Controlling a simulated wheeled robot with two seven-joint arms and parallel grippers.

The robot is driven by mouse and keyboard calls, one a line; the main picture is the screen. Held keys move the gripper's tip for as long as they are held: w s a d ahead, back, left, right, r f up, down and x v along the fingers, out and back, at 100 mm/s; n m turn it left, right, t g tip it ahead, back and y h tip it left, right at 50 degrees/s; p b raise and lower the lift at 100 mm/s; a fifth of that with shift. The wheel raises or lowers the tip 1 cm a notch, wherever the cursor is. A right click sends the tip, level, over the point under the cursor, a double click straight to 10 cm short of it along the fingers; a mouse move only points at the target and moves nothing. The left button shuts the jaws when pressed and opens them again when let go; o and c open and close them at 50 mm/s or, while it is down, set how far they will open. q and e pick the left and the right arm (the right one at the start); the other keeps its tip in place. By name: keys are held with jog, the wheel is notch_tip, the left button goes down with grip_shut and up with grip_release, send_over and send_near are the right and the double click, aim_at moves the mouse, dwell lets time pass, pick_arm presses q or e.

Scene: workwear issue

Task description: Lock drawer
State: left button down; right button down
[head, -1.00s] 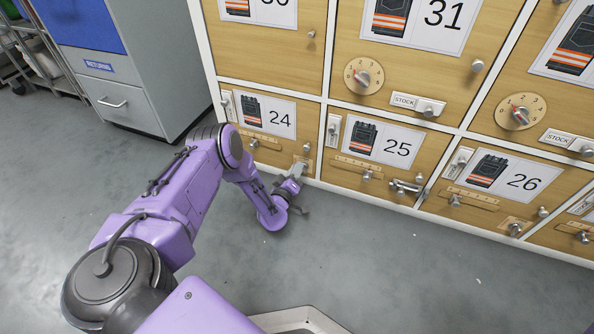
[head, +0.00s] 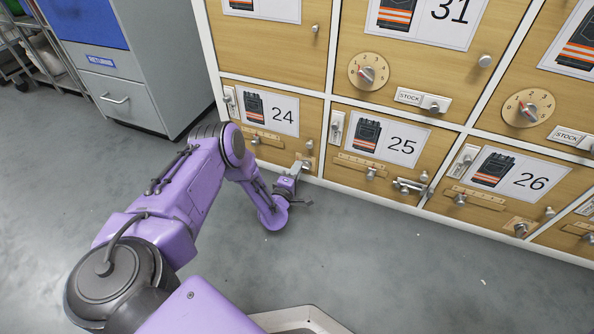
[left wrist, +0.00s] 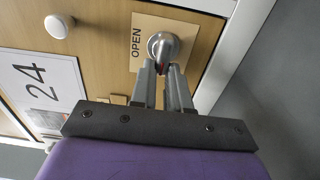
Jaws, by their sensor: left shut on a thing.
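Drawer 24 (head: 240,135) is a wooden front in the bottom row; its number label (left wrist: 38,85) also shows in the left wrist view. A metal latch knob (left wrist: 162,46) sits on a small plate marked OPEN (left wrist: 137,42) at the drawer's edge. My left gripper (left wrist: 168,75) is shut on this knob, with both fingers against its protruding part. In the head view my left gripper (head: 300,170) is low at the right side of drawer 24. A round white pull knob (left wrist: 58,26) is on the same front. My right gripper is not in view.
Drawers 25 (head: 380,150) and 26 (head: 495,180) are to the right, with protruding latches. Above are larger doors with dials (head: 368,72). A grey cabinet (head: 125,75) stands at the left. The grey floor (head: 400,270) in front is clear.

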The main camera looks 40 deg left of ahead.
pick_arm(q)
jog(key=shift+d, duration=0.15)
dwell(0.3)
jog(key=c, duration=1.1)
grip_release()
pick_arm(e)
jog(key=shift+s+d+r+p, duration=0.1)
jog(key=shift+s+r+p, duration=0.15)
jog(key=shift+p, duration=0.1)
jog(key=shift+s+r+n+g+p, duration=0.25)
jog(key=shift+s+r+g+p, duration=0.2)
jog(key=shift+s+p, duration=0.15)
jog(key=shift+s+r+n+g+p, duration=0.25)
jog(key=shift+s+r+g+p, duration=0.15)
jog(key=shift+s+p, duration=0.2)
pick_arm(q)
jog(key=p+v, duration=0.2)
jog(key=v, duration=0.8)
jog(key=shift+s, duration=0.25)
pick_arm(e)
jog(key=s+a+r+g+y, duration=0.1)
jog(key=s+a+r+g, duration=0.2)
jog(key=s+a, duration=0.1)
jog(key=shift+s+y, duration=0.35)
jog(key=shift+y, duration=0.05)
